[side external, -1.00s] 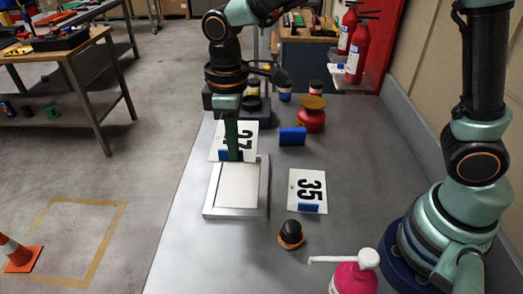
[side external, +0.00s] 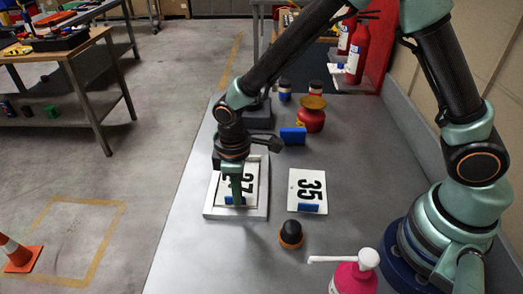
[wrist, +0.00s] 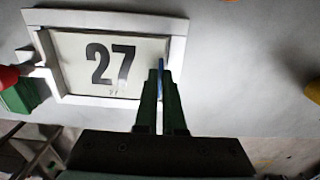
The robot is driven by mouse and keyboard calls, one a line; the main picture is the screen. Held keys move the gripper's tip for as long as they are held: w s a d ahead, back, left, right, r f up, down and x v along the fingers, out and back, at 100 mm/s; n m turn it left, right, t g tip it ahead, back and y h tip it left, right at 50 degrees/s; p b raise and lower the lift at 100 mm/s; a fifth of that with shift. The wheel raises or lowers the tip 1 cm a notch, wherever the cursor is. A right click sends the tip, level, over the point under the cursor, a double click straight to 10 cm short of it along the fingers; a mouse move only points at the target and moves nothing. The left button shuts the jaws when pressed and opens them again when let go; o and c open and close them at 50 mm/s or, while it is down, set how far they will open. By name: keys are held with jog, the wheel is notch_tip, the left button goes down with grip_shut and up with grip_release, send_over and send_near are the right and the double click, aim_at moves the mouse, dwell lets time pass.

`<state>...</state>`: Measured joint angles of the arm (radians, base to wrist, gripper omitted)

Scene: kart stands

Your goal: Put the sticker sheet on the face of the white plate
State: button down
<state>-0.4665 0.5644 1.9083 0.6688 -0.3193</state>
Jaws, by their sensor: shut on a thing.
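The sticker sheet (side external: 250,180) is a pale card with a black 27 and a blue tab; it also shows in the wrist view (wrist: 82,72). My gripper (side external: 237,203) is shut on its blue tab, and its green fingers also show in the wrist view (wrist: 160,88). The sheet lies over the white plate, within the raised pale frame (side external: 264,200) around it. The frame also shows in the wrist view (wrist: 50,40). The sheet hides nearly all of the plate's face. I cannot tell whether sheet and plate touch.
A second card marked 35 (side external: 308,183) lies to the right of the frame. A black and orange knob (side external: 291,233), a pink pump bottle (side external: 353,278), a blue block (side external: 293,136) and a red pot (side external: 311,120) stand around. The bench's front left is clear.

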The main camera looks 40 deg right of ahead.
jog(key=shift+f, duration=0.1)
jog(key=c, duration=1)
grip_release()
notch_tip(320, 180, up, 12)
jog(key=s+d+r+m+t, duration=0.2)
jog(key=d+r+m, duration=0.1)
jog(key=d, duration=0.3)
jog(key=s+d+r+m+t, duration=0.1)
jog(key=s+d+r+m, duration=0.2)
jog(key=d, duration=0.3)
jog(key=s+d+r+m+t, duration=0.2)
jog(key=d+r+m, duration=0.1)
jog(key=d, duration=0.3)
jog(key=shift+s+d+r+t, duration=0.15)
jog(key=shift+s+r+t, duration=0.15)
jog(key=shift+r, duration=0.15)
